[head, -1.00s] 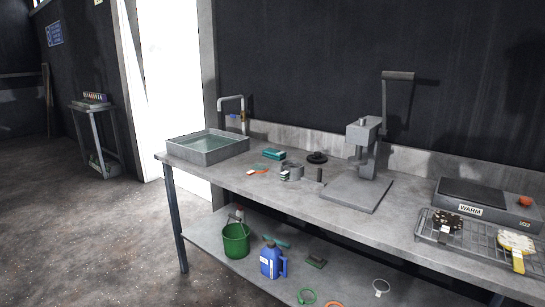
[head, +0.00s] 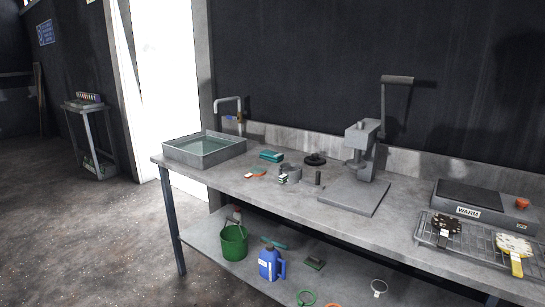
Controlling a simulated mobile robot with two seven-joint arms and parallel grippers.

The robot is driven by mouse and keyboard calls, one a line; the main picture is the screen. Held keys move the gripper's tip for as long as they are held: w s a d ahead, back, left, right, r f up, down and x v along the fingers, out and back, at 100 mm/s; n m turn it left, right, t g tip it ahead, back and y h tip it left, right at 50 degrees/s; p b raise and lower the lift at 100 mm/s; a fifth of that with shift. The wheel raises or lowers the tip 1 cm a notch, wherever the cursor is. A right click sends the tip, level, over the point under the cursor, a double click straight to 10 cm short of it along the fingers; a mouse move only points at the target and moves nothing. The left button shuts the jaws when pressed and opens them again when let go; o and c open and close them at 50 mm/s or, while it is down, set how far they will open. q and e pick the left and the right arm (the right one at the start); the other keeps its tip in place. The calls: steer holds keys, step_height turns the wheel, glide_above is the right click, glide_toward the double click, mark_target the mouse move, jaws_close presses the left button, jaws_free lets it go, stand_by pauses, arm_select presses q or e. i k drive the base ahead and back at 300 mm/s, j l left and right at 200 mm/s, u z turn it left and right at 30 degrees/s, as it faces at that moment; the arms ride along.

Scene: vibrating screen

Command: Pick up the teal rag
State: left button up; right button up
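A small folded teal item that looks like the teal rag (head: 271,156) lies on the grey workbench (head: 235,179), between the water basin and a round dark part. Another teal item (head: 275,244) lies on the lower shelf behind the blue jug; it is too small to tell what it is. Neither of my grippers shows in the head view.
A water-filled metal basin (head: 203,162) stands at the bench's left end. A lever press (head: 362,150) stands mid-bench, with a warming plate (head: 482,205) and wire rack (head: 468,245) at right. The shelf below holds a green bucket (head: 233,243) and blue jug (head: 270,264).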

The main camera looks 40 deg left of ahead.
mark_target(267, 154)
steer(key=j+z, duration=0.25)
steer(key=j, duration=0.7)
steer(key=j+z, duration=0.25)
steer(key=j, duration=0.7)
steer(key=k, duration=0.05)
